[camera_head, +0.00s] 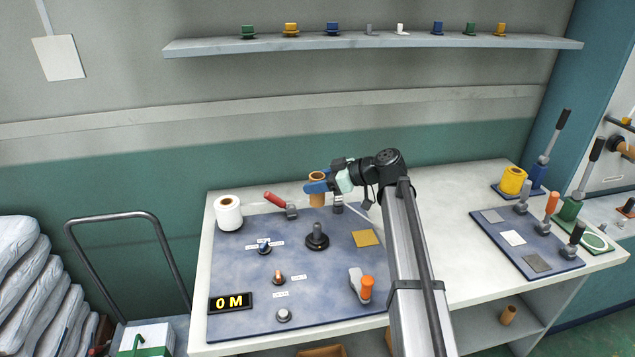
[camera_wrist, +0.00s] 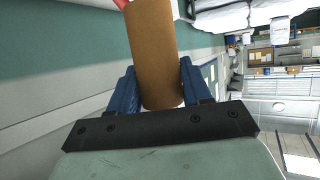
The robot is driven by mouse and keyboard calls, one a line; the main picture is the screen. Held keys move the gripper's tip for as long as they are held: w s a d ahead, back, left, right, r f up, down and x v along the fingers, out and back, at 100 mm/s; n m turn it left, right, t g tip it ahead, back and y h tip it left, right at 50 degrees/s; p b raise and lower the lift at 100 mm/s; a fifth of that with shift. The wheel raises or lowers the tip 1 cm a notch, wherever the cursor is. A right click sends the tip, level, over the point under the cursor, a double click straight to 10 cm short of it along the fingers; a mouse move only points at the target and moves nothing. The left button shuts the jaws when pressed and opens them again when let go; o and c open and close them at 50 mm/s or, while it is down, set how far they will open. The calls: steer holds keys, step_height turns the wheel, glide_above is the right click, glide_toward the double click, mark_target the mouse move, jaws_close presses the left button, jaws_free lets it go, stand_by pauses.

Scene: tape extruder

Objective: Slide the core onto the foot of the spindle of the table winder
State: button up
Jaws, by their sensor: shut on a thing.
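The brown cardboard core (camera_head: 317,199) is upright between the blue fingers of my gripper (camera_head: 316,187). In the wrist view the core (camera_wrist: 155,50) sits between the two fingers (camera_wrist: 160,88), which are shut on it. The table winder's dark spindle (camera_head: 317,230) stands upright on a round black foot (camera_head: 317,242) on the blue mat. The core appears above and behind the spindle in the head view, apart from it. The spindle does not show in the wrist view.
A white roll (camera_head: 228,213) and a red-handled tool (camera_head: 276,200) are on the left. Small knobs, a display (camera_head: 231,302) reading "0 M", a yellow square (camera_head: 366,238) and an orange-topped dispenser (camera_head: 361,284) lie around the spindle.

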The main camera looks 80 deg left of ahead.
mark_target(317, 199)
steer(key=shift+f, duration=0.1)
steer(key=shift+f, duration=2.8)
steer(key=shift+f, duration=3.5)
steer(key=o, duration=1.4)
steer(key=shift+w, duration=0.1)
steer(key=v, duration=1.3)
steer(key=shift+w+d+r, duration=0.1)
steer(key=shift+w+d, duration=0.15)
